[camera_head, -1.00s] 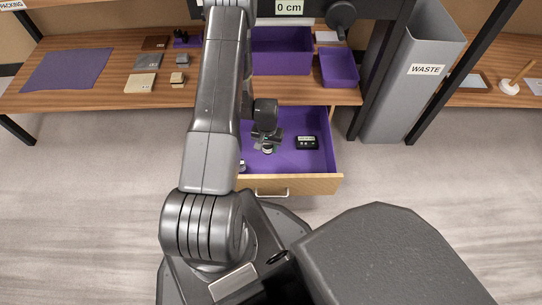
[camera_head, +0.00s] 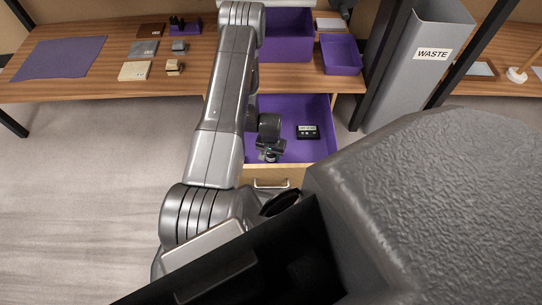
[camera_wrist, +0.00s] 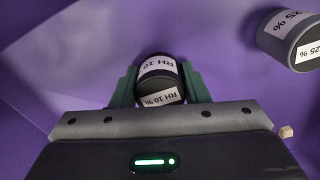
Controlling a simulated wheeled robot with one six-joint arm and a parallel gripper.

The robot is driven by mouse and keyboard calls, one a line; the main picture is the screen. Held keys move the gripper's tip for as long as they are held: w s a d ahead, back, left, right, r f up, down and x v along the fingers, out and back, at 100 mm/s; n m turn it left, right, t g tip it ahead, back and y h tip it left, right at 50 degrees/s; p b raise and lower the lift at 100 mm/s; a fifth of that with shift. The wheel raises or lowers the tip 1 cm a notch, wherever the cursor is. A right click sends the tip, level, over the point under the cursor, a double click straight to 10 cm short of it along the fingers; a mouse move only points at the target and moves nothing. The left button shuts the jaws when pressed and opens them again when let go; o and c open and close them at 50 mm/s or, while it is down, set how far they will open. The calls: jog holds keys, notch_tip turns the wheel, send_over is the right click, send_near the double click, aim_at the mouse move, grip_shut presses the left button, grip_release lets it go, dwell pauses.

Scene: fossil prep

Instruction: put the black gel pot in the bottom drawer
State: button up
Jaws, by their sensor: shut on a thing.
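My gripper (camera_wrist: 160,92) is shut on a black pot (camera_wrist: 163,80) with white labels reading "RH 10 %". In the head view my gripper (camera_head: 269,150) is over the front part of an open drawer with a purple lining (camera_head: 300,154). Whether the pot touches the drawer floor is not clear. In the wrist view a dark grey pot (camera_wrist: 285,42) labelled "25 %" is at the upper right, apart from the held pot. My arm hides the left side of the drawer.
The wooden bench (camera_head: 110,82) above holds a purple mat (camera_head: 60,58), small blocks and purple bins (camera_head: 341,54). A grey waste bin (camera_head: 412,80) stands to the right.

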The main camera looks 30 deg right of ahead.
jog(key=shift+f, duration=0.1)
jog(key=o, duration=1)
jog(key=shift+r, duration=0.2)
notch_tip(320, 180, up, 12)
jog(key=p, duration=0.4)
